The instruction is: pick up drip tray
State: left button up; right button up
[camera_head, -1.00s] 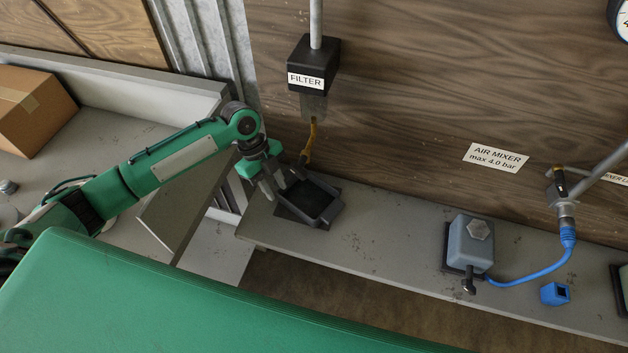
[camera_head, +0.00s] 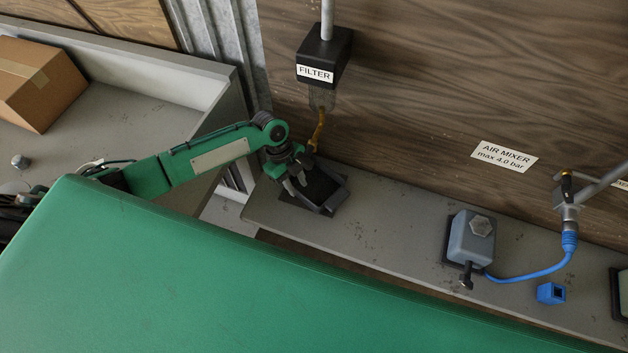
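The drip tray (camera_head: 329,207) is a small dark square tray with raised walls. It sits at the left end of the grey shelf, on a dark base, below the filter. My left gripper (camera_head: 297,187) is at the tray's left side, with its grey fingers pointing down at the near-left wall. The fingers look apart, but I cannot tell whether they touch the wall or stand around it. The gripper and wrist hide the tray's left part. My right gripper is out of view.
The filter (camera_head: 323,58) hangs above the tray, with a yellow drain tube (camera_head: 318,130) close to my gripper. A grey-blue box (camera_head: 470,240), blue hose (camera_head: 530,277) and blue block (camera_head: 551,293) are to the right. A cardboard box (camera_head: 40,85) stands far left. The shelf between is clear.

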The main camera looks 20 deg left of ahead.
aim_at(300, 193)
pick_arm(q)
jog(key=p+x, duration=0.1)
jog(key=x, duration=0.2)
jog(key=shift+s+f+p, duration=0.1)
jog(key=shift+p, duration=0.25)
jog(key=shift+d+f, duration=0.15)
jog(key=shift+f, duration=0.35)
grip_shut()
dwell(0.7)
